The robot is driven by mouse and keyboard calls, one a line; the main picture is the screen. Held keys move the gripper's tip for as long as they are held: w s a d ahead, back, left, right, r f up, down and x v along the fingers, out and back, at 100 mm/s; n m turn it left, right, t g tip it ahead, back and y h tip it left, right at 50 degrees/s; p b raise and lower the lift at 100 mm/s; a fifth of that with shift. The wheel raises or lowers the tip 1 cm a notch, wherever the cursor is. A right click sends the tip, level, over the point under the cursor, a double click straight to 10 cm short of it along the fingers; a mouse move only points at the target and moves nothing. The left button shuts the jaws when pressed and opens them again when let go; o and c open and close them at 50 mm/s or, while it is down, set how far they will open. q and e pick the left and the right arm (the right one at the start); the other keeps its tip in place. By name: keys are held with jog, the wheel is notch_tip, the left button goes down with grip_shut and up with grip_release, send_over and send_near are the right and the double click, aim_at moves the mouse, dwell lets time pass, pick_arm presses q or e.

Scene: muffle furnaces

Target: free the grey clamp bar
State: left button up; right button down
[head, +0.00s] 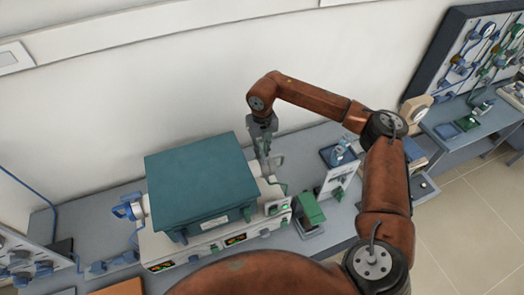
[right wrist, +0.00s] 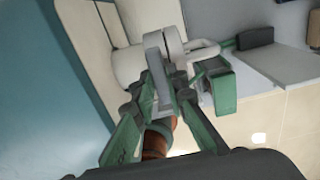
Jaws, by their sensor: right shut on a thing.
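The grey clamp bar (right wrist: 154,52) shows in the right wrist view as a pale grey looped piece beside a white round fitting (right wrist: 126,65). My right gripper (right wrist: 165,88) is shut on it, with the fingertips at its lower end. In the head view my right gripper (head: 264,148) reaches down at the right side of the teal-topped furnace (head: 200,180). There the bar is mostly hidden by the fingers. Whether the bar is still fastened cannot be told. My left gripper is not in view.
A green block-like part (right wrist: 224,92) is close to the right of my fingers in the wrist view. A green-topped device (head: 310,212) and a blue tray (head: 340,156) stand right of the furnace. A blue clamp (head: 128,208) is on the furnace's left side. The wall is close behind.

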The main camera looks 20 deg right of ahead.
aim_at(262, 153)
jog(key=shift+r, duration=0.1)
jog(key=c, duration=1.9)
grip_release()
jog(key=shift+c, duration=0.2)
notch_tip(262, 153, up, 12)
